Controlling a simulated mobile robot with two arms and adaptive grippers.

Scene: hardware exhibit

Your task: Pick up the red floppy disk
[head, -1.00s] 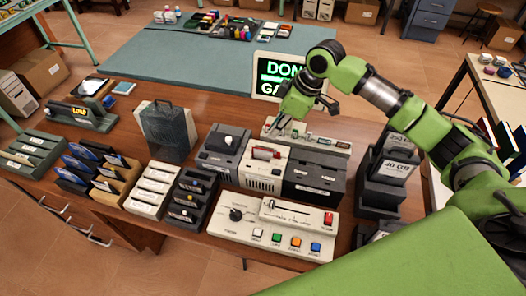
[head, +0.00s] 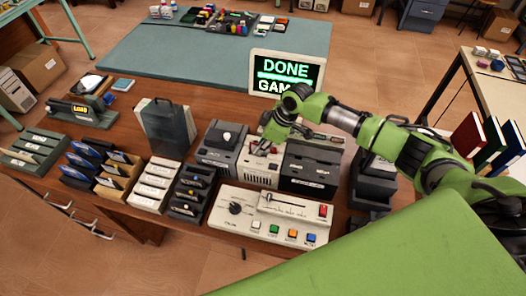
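The red floppy disk (head: 262,147) stands in the top of the middle light grey drive unit (head: 258,172). Only a small part of it shows, because my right gripper (head: 270,141) is in front of and above it. The gripper points down at the slot, very close to the disk. Its fingertips are small and partly hidden, so I cannot tell whether they touch the disk or how far they are open. My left gripper is not in view.
A grey drive (head: 218,149) and a dark drive (head: 309,168) flank the middle one. A control panel (head: 268,219) with coloured buttons lies in front. A monitor (head: 287,72) reading DONE stands behind. Disk racks (head: 154,184) fill the left, and a dark rack (head: 369,182) is on the right.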

